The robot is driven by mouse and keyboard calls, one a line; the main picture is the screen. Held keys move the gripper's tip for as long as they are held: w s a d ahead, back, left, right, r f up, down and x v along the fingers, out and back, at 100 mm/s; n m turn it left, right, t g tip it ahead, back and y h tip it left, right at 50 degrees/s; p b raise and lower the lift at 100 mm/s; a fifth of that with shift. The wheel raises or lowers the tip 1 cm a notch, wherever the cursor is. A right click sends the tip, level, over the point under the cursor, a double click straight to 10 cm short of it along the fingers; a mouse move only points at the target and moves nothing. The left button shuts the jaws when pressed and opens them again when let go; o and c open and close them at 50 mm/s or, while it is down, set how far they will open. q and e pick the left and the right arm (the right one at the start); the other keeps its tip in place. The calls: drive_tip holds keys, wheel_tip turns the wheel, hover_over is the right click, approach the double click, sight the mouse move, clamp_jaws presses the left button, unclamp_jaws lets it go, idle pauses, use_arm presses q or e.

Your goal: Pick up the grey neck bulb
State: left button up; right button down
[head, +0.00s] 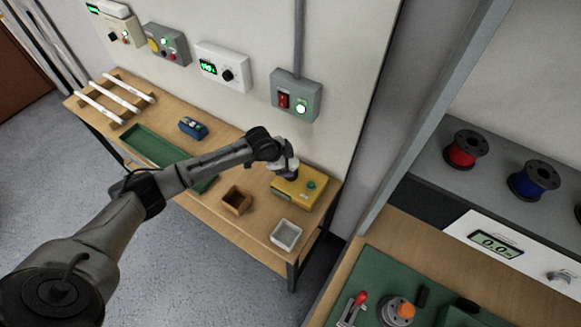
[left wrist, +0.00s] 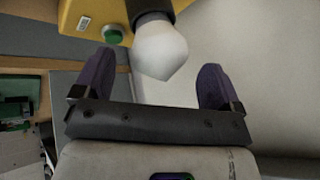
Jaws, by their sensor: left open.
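A bulb (left wrist: 160,50) with a pale grey-white glass and a dark grey neck shows at the top middle of the left wrist view. Its neck points toward the yellow box (left wrist: 92,20) with the green button; whether it is seated there is cut off. My left gripper (left wrist: 154,80) is open, with one purple finger on each side of the glass and visible gaps to both. In the head view my left gripper (head: 286,168) is over the back left of the yellow box (head: 307,190), largely hiding the bulb. My right gripper is not in view.
A small wooden box (head: 236,201) and a white tray (head: 286,235) stand in front of the yellow box. A grey switch box (head: 297,96) hangs on the wall behind.

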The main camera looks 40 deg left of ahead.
use_arm(q)
drive_tip(key=shift+x, duration=1.7)
drive_tip(key=c, duration=1)
drive_tip(key=shift+r, duration=0.1)
